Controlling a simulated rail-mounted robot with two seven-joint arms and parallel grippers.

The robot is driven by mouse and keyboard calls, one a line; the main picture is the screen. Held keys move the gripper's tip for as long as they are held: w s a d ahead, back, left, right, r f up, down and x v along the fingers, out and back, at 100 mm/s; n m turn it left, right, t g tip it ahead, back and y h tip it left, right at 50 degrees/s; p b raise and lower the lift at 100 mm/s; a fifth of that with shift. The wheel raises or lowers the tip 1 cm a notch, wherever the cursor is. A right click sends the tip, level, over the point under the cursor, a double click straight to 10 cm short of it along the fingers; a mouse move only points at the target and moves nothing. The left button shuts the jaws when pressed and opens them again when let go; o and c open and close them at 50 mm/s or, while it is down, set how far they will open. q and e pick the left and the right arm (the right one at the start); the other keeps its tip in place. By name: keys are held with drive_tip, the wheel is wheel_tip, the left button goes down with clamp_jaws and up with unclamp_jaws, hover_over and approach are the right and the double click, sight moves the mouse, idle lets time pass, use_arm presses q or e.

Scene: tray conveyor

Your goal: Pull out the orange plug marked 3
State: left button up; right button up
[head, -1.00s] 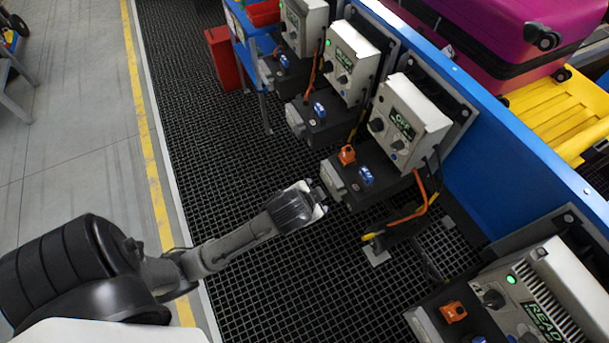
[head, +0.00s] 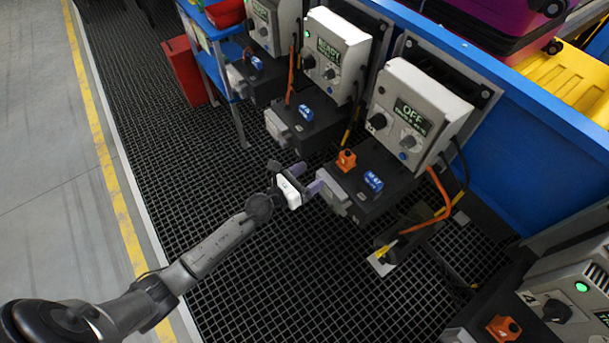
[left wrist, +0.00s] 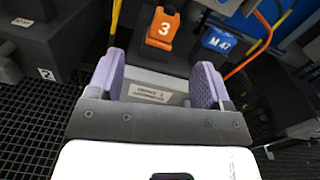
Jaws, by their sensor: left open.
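The orange plug marked 3 (left wrist: 162,29) sits upright in the dark motor box, at the top middle of the left wrist view. In the head view the plug (head: 346,160) is small, below the control box whose screen reads OFF. My left gripper (head: 296,177) is open and empty, just left of that motor box and short of the plug. In the left wrist view its purple-padded fingers (left wrist: 160,84) stand apart, with a grey labelled block (left wrist: 160,90) beyond and between them. The plug is not between the fingers. My right gripper is not in view.
A blue M 47 block (head: 373,181) is right of the plug. The OFF control box (head: 412,113) stands behind, with orange cables (head: 440,200) at its right. Another orange plug (head: 503,329) is at lower right. Open dark grating lies left of the boxes.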

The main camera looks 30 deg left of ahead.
sight(343, 158)
use_arm(q)
drive_tip(key=w+d+b, duration=0.1)
drive_tip(key=w+d, duration=0.1)
drive_tip(key=w, duration=0.2)
drive_tip(key=w+d+m, duration=0.1)
drive_tip(key=w, duration=0.3)
drive_tip(key=w+d+m+b, duration=0.1)
drive_tip(key=w+d, duration=0.1)
drive_tip(key=w, duration=0.2)
drive_tip(key=shift+w+d+f+b, duration=0.1)
drive_tip(key=shift+w+d+b, duration=0.2)
drive_tip(key=shift+b, duration=0.05)
drive_tip(key=c, duration=1.1)
drive_tip(key=shift+o, duration=0.2)
drive_tip(key=shift+r, duration=0.25)
